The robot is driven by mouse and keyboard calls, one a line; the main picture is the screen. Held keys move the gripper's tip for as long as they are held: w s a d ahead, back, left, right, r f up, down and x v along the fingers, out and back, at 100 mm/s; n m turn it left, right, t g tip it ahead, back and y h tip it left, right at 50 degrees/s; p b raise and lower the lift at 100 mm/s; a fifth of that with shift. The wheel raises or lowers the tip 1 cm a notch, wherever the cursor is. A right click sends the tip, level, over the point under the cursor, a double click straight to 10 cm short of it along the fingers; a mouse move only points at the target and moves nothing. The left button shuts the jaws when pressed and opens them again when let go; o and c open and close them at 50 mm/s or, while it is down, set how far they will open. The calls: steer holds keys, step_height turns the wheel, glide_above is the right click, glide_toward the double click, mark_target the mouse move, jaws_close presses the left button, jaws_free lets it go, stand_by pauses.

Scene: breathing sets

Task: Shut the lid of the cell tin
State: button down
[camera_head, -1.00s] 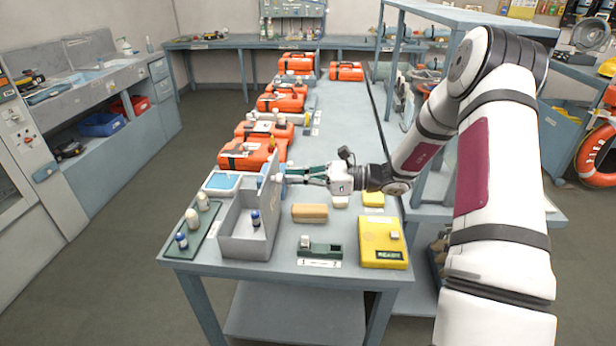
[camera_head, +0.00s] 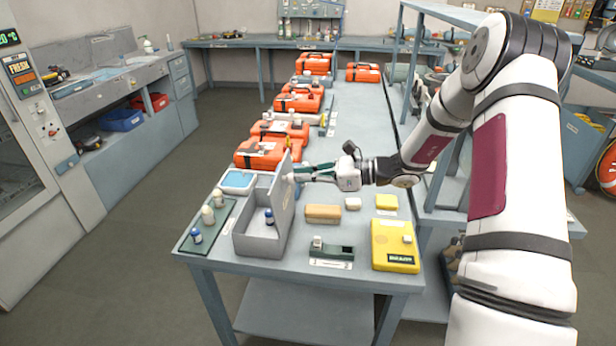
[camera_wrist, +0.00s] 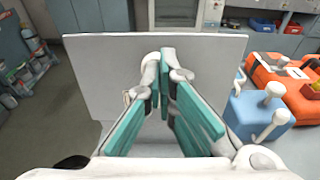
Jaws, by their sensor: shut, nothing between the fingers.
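The cell tin (camera_head: 262,243) is an open grey box near the table's front left. Its lid (camera_head: 283,200) stands upright along the tin's right side. A small blue-and-white cell (camera_head: 269,216) is inside the tin. My gripper (camera_head: 297,174) is on the right of the lid, near its upper far part, with its fingers pointing at it. In the wrist view the lid (camera_wrist: 105,75) is a broad grey panel right ahead of the fingers (camera_wrist: 162,75), which are shut and empty. I cannot tell whether the fingertips touch the lid.
A green tray (camera_head: 196,241) with small bottles lies left of the tin. A tan block (camera_head: 323,213), a green holder (camera_head: 331,252) and a yellow box (camera_head: 395,246) lie to the right. Orange cases (camera_head: 262,152) stand behind. The wrist view shows a blue block (camera_wrist: 262,112) with white pegs at right.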

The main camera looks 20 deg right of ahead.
steer(key=w+a+f+g+h+b, duration=0.1)
steer(key=w+a+f+g+h, duration=0.2)
steer(key=a+h, duration=0.3)
steer(key=w+a+f+g+h+b, duration=0.2)
steer(key=w+a+f+g+h, duration=0.1)
steer(key=a+h, duration=0.3)
steer(key=shift+w+a+g+h, duration=0.4)
steer(key=shift+w+a+g, duration=0.35)
steer(key=shift+w, duration=0.15)
stand_by(0.3)
steer(key=shift+r, duration=0.1)
